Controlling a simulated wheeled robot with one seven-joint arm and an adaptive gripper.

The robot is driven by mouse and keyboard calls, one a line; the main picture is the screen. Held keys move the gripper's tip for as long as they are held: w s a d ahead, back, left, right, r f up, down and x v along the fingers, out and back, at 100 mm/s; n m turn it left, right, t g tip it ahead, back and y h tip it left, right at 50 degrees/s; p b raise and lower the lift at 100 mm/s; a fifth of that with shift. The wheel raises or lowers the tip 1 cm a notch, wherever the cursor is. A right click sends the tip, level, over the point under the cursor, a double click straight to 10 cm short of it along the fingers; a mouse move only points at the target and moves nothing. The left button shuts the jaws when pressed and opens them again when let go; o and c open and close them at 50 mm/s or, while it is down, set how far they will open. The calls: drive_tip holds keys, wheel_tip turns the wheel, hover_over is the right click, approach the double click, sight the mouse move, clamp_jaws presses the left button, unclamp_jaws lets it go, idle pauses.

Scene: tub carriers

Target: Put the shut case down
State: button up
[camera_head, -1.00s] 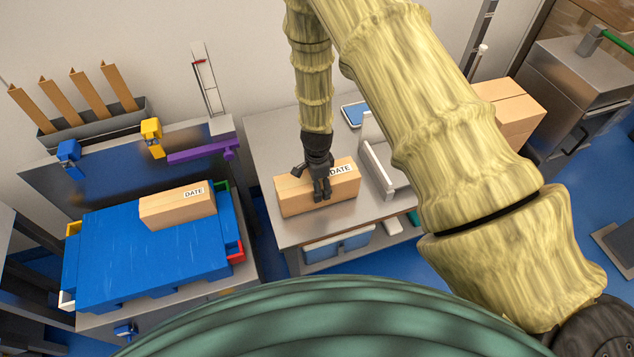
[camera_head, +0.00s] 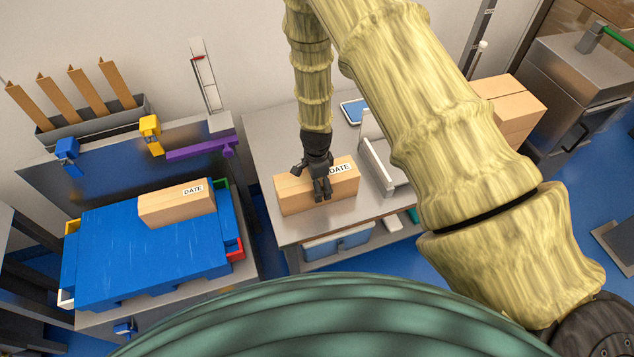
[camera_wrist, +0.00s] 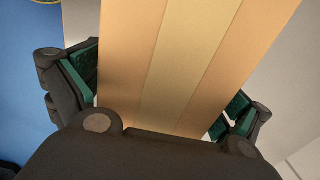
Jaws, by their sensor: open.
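A shut cardboard case (camera_head: 290,197) with a DATE label rests on the steel table (camera_head: 262,150) in the head view. My gripper (camera_head: 322,190) is open and stands over the middle of this case. In the wrist view the case (camera_wrist: 175,65) fills the space between the fingers, with a lighter tape strip along its middle. The fingers (camera_wrist: 160,100) lie on either side, and a gap shows at least at the left one. A second shut case (camera_head: 172,207) with a DATE label lies on the blue tub lids at the left.
A grey device (camera_head: 385,165) stands close to the right of the case, with a blue-screened tablet (camera_head: 354,112) behind. Stacked cartons (camera_head: 515,105) are at the far right. A blue bin (camera_head: 338,243) sits under the table. The back left of the table is clear.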

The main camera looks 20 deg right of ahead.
drive_tip(key=shift+r+b, duration=2.2)
drive_tip(key=shift+r, duration=3.9)
